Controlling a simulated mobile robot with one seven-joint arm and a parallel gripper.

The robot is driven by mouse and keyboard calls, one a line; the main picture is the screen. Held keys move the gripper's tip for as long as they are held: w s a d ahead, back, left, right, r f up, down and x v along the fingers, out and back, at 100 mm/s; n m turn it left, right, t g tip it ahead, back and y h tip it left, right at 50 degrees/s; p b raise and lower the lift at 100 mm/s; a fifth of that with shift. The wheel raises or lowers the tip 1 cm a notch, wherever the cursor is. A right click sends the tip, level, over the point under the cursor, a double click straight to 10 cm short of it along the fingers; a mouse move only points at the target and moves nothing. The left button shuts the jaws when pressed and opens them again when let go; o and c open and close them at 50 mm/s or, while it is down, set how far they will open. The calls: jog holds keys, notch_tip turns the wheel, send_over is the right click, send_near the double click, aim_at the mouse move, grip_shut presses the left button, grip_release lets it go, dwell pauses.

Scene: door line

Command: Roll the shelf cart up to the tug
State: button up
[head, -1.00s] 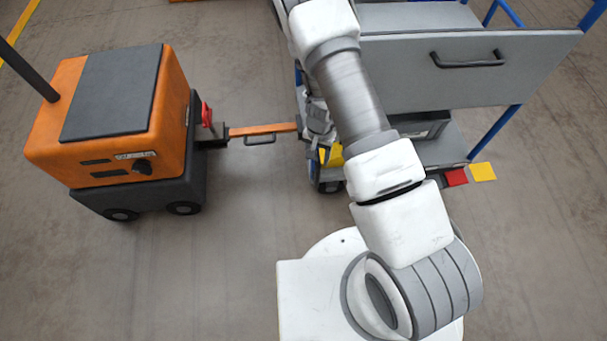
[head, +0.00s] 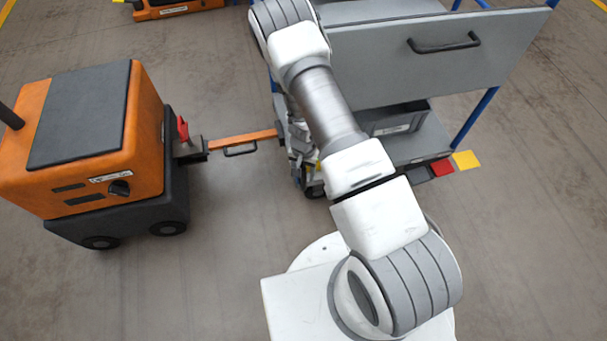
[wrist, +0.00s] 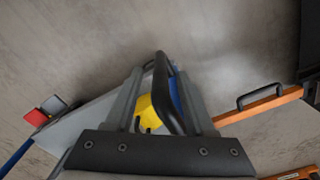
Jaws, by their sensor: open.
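The shelf cart (head: 440,62) has grey panels, blue posts and a black handle (head: 444,43) on its front panel. Its orange drawbar (head: 243,139) points left at the tug (head: 85,130), an orange and dark-grey block with a red lever (head: 183,129) above its hitch (head: 190,149). The drawbar's end is at or very close to the hitch; I cannot tell whether they are joined. In the wrist view, my gripper (wrist: 162,92) is open, with a black bar handle (wrist: 170,98) between its fingers. The drawbar (wrist: 262,105) lies to their right. The arm hides part of the cart.
A grey bin (head: 398,118) sits on the cart's lower shelf. Red (head: 442,167) and yellow (head: 466,160) patches are by its right corner. Another orange machine (head: 175,8) stands at the back. The floor in front of tug and cart is clear.

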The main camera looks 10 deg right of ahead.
jog(key=shift+f, duration=0.15)
jog(key=shift+c, duration=0.3)
grip_shut()
jog(key=shift+s, duration=0.15)
dwell(0.9)
